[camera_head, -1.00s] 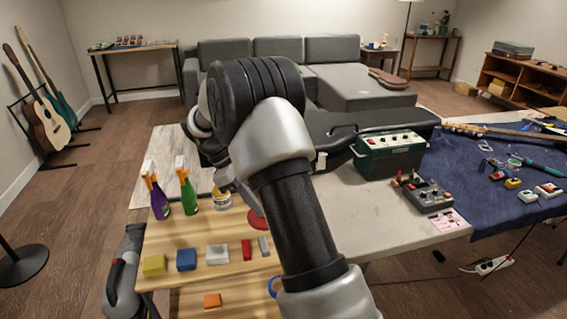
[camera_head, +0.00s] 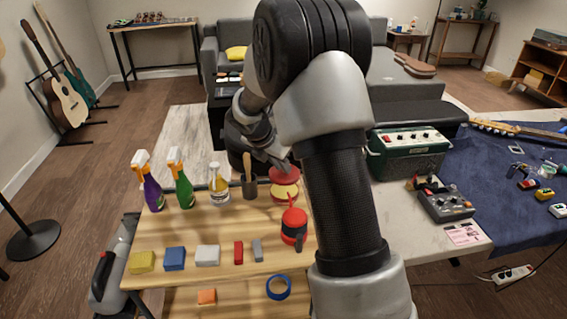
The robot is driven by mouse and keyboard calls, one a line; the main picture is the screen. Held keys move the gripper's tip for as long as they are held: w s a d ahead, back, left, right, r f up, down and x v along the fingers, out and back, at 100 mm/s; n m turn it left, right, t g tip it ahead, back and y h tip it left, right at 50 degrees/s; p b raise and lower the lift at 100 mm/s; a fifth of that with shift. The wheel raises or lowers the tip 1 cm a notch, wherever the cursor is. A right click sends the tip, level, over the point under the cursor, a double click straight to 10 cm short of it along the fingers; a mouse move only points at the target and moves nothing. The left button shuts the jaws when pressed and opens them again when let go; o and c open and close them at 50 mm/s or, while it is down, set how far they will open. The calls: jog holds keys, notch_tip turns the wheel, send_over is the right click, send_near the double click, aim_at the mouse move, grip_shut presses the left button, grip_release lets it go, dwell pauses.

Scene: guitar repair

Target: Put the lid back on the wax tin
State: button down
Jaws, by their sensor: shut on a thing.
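The wax tin (camera_head: 276,194) is a low round red tin with pale yellow wax showing. It stands near the back right of the wooden bench top, partly behind a red and black tool. The lid (camera_head: 287,175) is a red disc just above and behind the tin, and it appears tilted. My gripper (camera_head: 279,166) is at the lid's upper edge and is shut on it. My arm hides part of the area to the right. I cannot tell whether the lid touches the tin.
A red and black tool (camera_head: 294,228) stands in front of the tin. A dark cup (camera_head: 249,188) with a brush, a bottle (camera_head: 219,188) and two spray bottles (camera_head: 181,186) stand to the left. Several blocks and a blue tape roll (camera_head: 279,287) lie nearer. A green amplifier (camera_head: 408,155) is right.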

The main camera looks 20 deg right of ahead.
aim_at(281, 174)
jog(key=shift+f+b, duration=2.45)
jog(key=shift+f, duration=0.55)
jog(key=shift+r+p, duration=0.1)
jog(key=shift+p, duration=0.55)
jog(key=shift+f+p, duration=0.2)
jog(key=shift+p, duration=0.25)
dwell(0.4)
jog(key=c, duration=1.6)
grip_release()
jog(key=shift+o, duration=0.4)
jog(key=o, duration=0.4)
